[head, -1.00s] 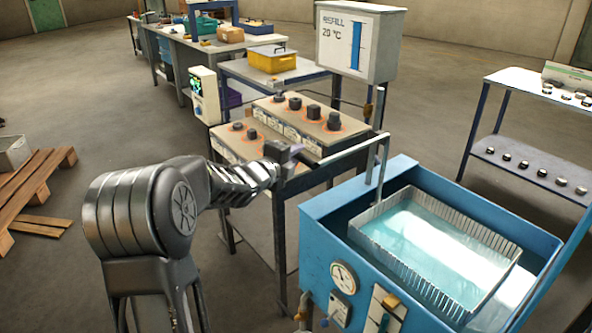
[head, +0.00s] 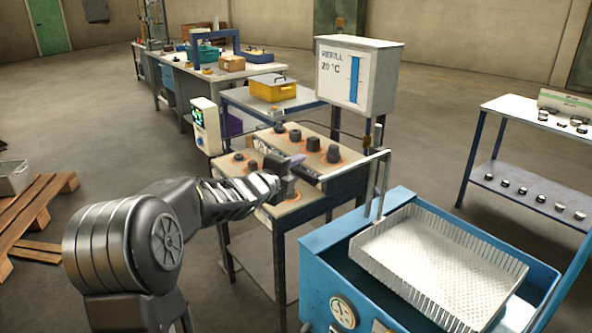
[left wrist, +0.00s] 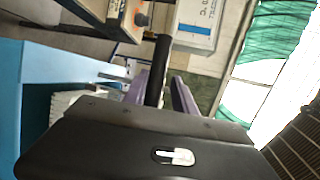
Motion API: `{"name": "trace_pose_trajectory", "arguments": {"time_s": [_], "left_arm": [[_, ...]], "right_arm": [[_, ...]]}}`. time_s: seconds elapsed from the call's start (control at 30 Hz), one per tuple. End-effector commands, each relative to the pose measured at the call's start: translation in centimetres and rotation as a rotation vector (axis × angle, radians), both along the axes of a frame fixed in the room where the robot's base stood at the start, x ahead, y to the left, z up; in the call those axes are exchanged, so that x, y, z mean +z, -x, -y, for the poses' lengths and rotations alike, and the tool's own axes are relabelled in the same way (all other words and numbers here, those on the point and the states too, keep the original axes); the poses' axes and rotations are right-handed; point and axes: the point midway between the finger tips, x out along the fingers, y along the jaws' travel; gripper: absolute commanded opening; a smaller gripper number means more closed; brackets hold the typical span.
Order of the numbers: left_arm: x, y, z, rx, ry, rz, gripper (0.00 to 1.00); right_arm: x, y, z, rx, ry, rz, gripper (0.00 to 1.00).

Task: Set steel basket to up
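The steel basket (head: 432,258) is a pale perforated tray with ribbed walls. In the head view it sits raised at the top of the blue tank (head: 325,240), about level, with no water showing in it. A bent metal arm (head: 372,183) rises from its left side to a dark handle (head: 312,176). My left gripper (head: 291,171) is at the handle's end, above the tables. In the left wrist view, its purple fingers (left wrist: 160,92) stand on both sides of the black handle (left wrist: 157,70) and appear closed on it. My right gripper is out of view.
Left of the tank, a bench (head: 270,215) carries several dark round parts, close to my left gripper. A white refill panel (head: 358,75) stands behind. A wooden pallet (head: 35,205) lies at far left. A shelf rack (head: 520,150) stands at right.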

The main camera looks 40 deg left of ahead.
Motion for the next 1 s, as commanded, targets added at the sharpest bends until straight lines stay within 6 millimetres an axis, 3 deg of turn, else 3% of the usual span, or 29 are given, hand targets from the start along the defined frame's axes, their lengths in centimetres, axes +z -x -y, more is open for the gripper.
{"name": "trace_pose_trajectory", "arguments": {"time_s": [0.57, 1.0], "left_arm": [[-0.2, 0.5, 0.0, 0.001, 0.0, -0.004, 0.29], [1.0, 6.5, 0.6, 0.002, 0.001, -0.001, 0.29]], "right_arm": [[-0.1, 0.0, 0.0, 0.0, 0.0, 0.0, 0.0], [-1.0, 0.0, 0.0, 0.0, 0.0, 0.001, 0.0]]}}
